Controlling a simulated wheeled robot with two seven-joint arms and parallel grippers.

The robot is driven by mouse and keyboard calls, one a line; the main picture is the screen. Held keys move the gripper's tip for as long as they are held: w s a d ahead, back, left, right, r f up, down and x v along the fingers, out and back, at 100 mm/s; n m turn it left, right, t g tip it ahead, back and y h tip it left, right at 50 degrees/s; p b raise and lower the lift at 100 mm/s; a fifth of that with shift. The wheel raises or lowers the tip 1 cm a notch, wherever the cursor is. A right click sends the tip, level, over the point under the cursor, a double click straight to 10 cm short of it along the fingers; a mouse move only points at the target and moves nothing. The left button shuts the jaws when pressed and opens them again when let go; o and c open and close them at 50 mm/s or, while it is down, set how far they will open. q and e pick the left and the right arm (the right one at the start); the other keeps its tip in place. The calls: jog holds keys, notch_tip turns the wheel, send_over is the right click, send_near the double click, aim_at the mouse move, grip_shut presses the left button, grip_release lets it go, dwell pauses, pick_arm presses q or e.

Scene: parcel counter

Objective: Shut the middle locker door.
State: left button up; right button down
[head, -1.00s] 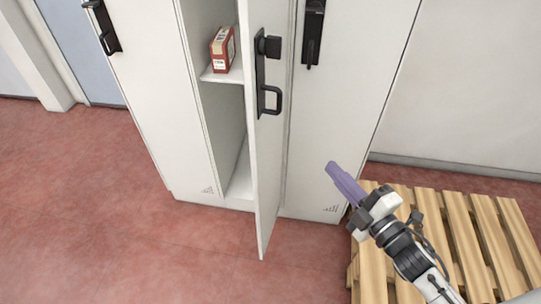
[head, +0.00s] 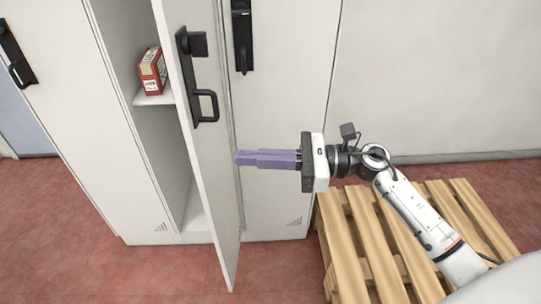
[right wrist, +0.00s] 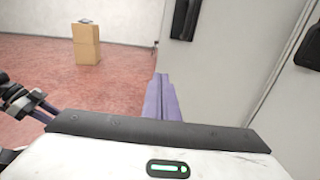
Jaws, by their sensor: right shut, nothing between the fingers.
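The middle locker door (head: 205,150) is white and stands open, swung out from the locker, with its black handle (head: 207,105) on the face turned to the right. The open middle locker shows a shelf (head: 155,99) with a red and white box (head: 152,72) on it. My right gripper (head: 238,157) is shut and empty, its purple fingers pointing left at the door's handle side, below the handle. I cannot tell whether the fingertips touch the door. The right wrist view shows the fingers (right wrist: 162,100) beside the door panel (right wrist: 205,75).
The right locker (head: 285,90) and the left locker (head: 80,110) have closed doors. A wooden pallet (head: 345,232) lies on the red floor below my right arm.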

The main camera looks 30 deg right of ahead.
aim_at(199, 156)
jog(key=x, duration=0.7)
jog(key=shift+w+a+p, duration=0.15)
jog(key=shift+a+p, duration=0.05)
jog(key=shift+p, duration=0.15)
